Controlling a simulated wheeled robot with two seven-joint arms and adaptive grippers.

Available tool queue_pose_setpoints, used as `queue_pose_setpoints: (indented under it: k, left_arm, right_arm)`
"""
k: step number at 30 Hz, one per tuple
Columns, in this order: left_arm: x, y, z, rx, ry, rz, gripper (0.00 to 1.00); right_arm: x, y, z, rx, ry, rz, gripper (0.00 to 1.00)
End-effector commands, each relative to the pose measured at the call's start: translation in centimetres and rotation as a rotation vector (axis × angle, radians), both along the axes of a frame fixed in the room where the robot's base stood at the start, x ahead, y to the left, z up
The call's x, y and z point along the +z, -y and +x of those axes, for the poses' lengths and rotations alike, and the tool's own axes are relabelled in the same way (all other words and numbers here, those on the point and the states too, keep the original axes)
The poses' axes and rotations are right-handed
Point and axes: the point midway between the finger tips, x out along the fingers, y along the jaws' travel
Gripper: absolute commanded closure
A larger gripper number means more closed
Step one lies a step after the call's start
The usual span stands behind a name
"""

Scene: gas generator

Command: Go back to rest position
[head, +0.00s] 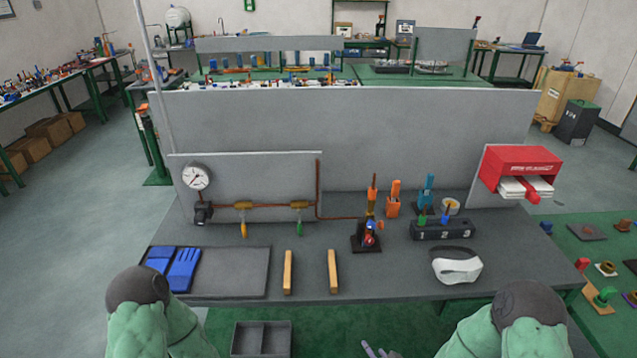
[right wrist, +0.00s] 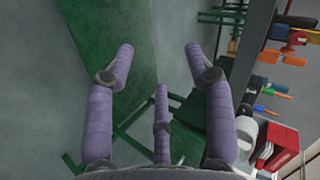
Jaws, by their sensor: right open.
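My right gripper (right wrist: 160,52) is open and empty in the right wrist view, its purple fingers spread apart over the floor and green table legs. In the head view only some of its fingers (head: 376,350) show at the bottom edge, below the table front. Both my green arms show at the bottom left and bottom right of the head view. My left gripper is out of view. The grey workbench (head: 400,275) lies ahead of my arms.
The bench holds a gauge (head: 196,176), a pipe panel (head: 260,180), blue gloves (head: 184,268), two wooden bars (head: 288,272), a white visor (head: 457,266) and a numbered block (head: 442,230). A red dispenser (head: 521,165) hangs at right. A grey tray (head: 261,339) sits below the front edge.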

Motion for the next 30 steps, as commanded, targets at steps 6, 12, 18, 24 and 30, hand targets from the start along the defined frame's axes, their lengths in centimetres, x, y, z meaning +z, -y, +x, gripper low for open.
queue_pose_setpoints:
  k: [6, 12, 18, 24, 30]
  left_arm:
    - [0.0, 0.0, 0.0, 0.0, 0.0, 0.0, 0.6]
    - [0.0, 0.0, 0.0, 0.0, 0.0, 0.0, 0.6]
    - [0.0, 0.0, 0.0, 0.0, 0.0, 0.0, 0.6]
    - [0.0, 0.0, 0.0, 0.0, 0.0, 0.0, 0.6]
    - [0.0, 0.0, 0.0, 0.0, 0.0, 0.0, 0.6]
  right_arm:
    - [-7.0, -2.3, -6.3, 0.323, -0.332, -0.18, 0.46]
    - [-10.3, -4.1, -12.8, 0.631, -0.55, -0.245, 0.46]
    - [-11.2, -4.8, -16.2, 0.795, -0.637, -0.25, 0.46]
    - [-11.2, -4.9, -16.7, 0.817, -0.647, -0.25, 0.46]
    - [-11.2, -4.9, -16.6, 0.814, -0.646, -0.249, 0.46]
